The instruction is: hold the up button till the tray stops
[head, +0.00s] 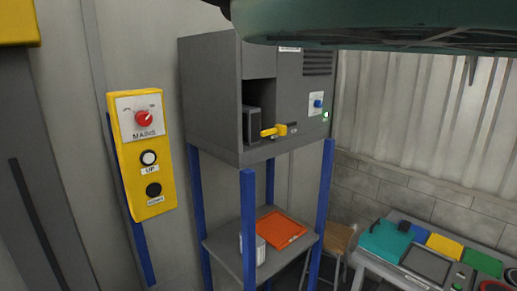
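The white up button (148,157) is on a yellow control box (155,205) on the wall at the left, above a label that reads UP. A black button (153,190) is below it, and a red MAINS knob (144,118) is above it. Nothing touches the up button in this view. An orange tray (282,228) lies on the lower grey shelf of a blue-legged stand, under a grey cabinet. My gripper is not in view.
The grey cabinet (215,95) has an open bay with a yellow handle (272,131). Blue posts (249,225) stand in front of the shelf. A dark teal shape (380,22) covers the top right.

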